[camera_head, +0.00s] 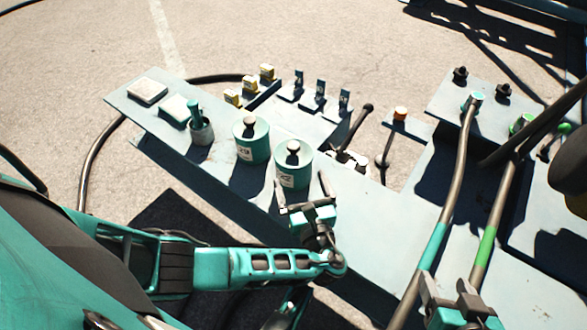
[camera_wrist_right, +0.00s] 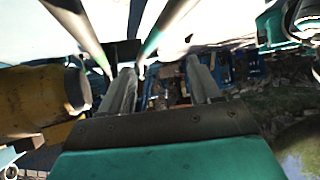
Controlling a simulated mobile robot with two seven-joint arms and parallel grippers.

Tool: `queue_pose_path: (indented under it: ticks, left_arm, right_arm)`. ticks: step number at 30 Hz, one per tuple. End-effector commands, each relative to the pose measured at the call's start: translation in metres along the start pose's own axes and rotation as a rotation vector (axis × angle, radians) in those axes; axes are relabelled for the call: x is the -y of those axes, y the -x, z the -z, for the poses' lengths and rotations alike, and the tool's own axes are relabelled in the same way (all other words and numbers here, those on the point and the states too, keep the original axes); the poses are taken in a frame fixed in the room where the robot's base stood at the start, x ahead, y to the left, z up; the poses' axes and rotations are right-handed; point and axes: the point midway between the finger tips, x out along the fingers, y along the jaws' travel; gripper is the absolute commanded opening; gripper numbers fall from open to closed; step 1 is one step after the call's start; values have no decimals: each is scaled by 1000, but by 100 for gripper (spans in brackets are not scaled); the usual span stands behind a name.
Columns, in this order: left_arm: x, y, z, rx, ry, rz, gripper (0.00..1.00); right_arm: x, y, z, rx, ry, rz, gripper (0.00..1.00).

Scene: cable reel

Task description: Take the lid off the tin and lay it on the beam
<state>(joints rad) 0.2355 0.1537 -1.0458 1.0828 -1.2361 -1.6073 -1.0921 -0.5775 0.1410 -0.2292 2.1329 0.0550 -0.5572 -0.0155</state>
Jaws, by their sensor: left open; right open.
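Two teal tins with lids and dark knobs stand side by side on the pale grey-blue beam (camera_head: 355,213): the left tin (camera_head: 252,150) and the right tin (camera_head: 294,176). Each has a white label, and both lids, the left (camera_head: 250,127) and the right lid (camera_head: 294,154), are on. My left gripper (camera_head: 302,186) is open and empty, its fingers close to the near side of the right tin; I cannot tell if they touch it. My right gripper (camera_head: 447,285) is at the bottom right; in the right wrist view it (camera_wrist_right: 160,85) is open with nothing between its fingers.
A grey cup (camera_head: 201,133) with a teal handle in it and two pale pads (camera_head: 148,91) stand on the left end. Yellow blocks (camera_head: 249,83), upright switches (camera_head: 320,90) and a lever (camera_head: 358,125) line the far side.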

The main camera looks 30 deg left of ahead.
Motion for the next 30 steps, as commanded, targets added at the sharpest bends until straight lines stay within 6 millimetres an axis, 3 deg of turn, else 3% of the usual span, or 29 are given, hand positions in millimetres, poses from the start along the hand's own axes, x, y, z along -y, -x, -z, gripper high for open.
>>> queue_pose_path:
  ticks: [5, 12, 20, 30]
  left_arm:
    - [0, -13, 2, 2, 1, 0, 100]
    - [0, -48, 4, 2, 1, 0, 100]
    - [0, -53, 2, -2, 0, 0, 100]
    - [0, -52, 2, -2, 0, 0, 67]
  right_arm:
    - [1, -4, -5, 2, -1, 3, 63]
    - [4, -9, -13, 10, -3, 13, 63]
    - [6, -8, -4, -3, -2, 19, 63]
    - [6, -9, -2, -8, -1, 18, 63]
